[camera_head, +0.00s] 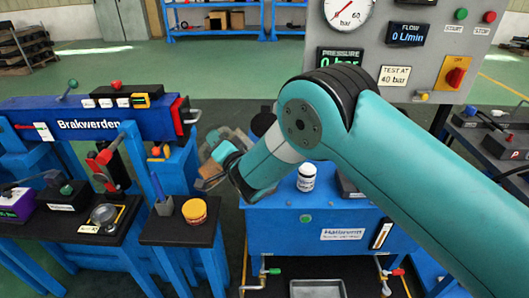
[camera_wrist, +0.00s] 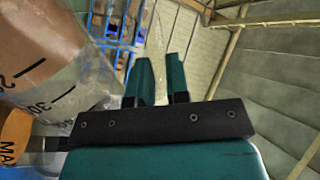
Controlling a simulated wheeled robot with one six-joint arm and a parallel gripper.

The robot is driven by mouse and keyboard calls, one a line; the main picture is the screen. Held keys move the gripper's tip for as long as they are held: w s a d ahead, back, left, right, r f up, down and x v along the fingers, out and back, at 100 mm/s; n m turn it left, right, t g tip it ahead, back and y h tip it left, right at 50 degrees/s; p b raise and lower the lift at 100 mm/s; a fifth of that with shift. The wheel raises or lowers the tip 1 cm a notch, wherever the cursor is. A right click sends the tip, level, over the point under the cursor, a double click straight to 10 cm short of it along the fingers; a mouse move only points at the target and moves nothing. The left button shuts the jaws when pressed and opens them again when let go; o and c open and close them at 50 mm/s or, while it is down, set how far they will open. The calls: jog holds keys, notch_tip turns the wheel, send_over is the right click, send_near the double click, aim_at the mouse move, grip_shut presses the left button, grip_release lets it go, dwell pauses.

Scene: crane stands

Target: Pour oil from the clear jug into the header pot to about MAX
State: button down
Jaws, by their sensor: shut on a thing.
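The clear jug (camera_wrist: 75,85) fills the left of the wrist view, with black scale marks and amber-brown oil showing through its wall. My gripper (camera_wrist: 162,75) is shut, its two teal fingers beside the jug; the held part is hard to make out. In the head view my gripper (camera_head: 220,152) is at the jug (camera_head: 211,171), above the gap between the workbench and the blue tank. The jug looks tilted, but the angle is unclear. An orange piece (camera_wrist: 14,138) with lettering starting "MA" shows at the wrist view's left edge. I cannot clearly identify the header pot.
The blue Hallbrenn tank (camera_head: 285,228) carries a white bottle (camera_head: 307,177). The blue Brakwerden press (camera_head: 90,122) stands left. The gauge panel (camera_head: 400,60) stands behind my arm.

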jog(key=shift+s+a+f+n, duration=0.1)
jog(key=shift+a+f+n, duration=0.1)
jog(key=shift+f+n, duration=0.25)
jog(key=s+a+f+n+g+b, duration=0.1)
jog(key=a+f+n+b, duration=0.2)
jog(key=f+n+b, duration=0.1)
jog(key=s+a+f+n+g+b, duration=0.1)
jog(key=s+a+f+n+b, duration=0.1)
jog(key=f+n, duration=0.5)
jog(key=shift+a+f+b, duration=0.75)
jog(key=shift+a+b, duration=0.05)
jog(key=shift+b, duration=0.6)
jog(key=shift+s, duration=0.1)
